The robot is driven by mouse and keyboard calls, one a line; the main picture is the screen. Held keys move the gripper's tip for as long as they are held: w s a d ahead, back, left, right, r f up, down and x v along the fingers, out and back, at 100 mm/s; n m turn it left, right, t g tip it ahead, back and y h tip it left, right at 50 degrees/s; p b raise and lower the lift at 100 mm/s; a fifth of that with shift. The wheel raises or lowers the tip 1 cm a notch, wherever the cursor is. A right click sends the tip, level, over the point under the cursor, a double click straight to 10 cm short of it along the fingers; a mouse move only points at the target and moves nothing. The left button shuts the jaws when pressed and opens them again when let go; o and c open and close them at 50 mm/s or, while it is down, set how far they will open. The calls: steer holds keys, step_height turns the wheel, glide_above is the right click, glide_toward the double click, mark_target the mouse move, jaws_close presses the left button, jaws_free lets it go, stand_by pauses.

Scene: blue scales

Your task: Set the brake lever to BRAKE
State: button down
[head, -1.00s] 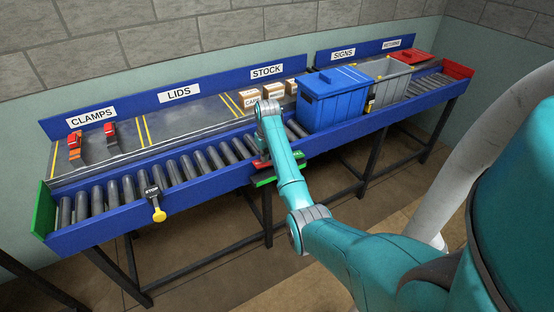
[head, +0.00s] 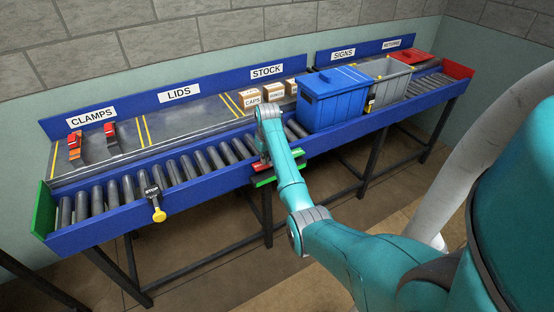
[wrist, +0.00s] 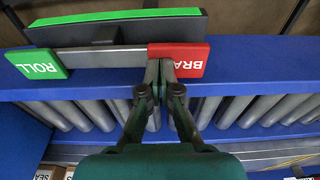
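My gripper (wrist: 160,66) points at the brake panel on the conveyor's front rail. Its two fingers are together at the tips, at the left edge of the red BRAKE plate (wrist: 184,62), covering part of its lettering. No clear object shows between the tips. The green ROLL plate (wrist: 37,64) is at the left, upside down in the wrist view. A pale strip (wrist: 104,58) joins the plates. I cannot tell for sure which part is the lever. In the head view my arm partly covers the panel.
A blue lidded bin (head: 335,98) and a grey bin (head: 388,80) stand on the rollers right of my arm. A yellow STOP handle (head: 158,212) hangs on the front rail at left. Cartons (head: 273,92) sit behind. The left rollers (head: 150,180) are clear.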

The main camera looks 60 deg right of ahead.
steer(key=shift+f, duration=0.3)
steer(key=shift+r, duration=3.55)
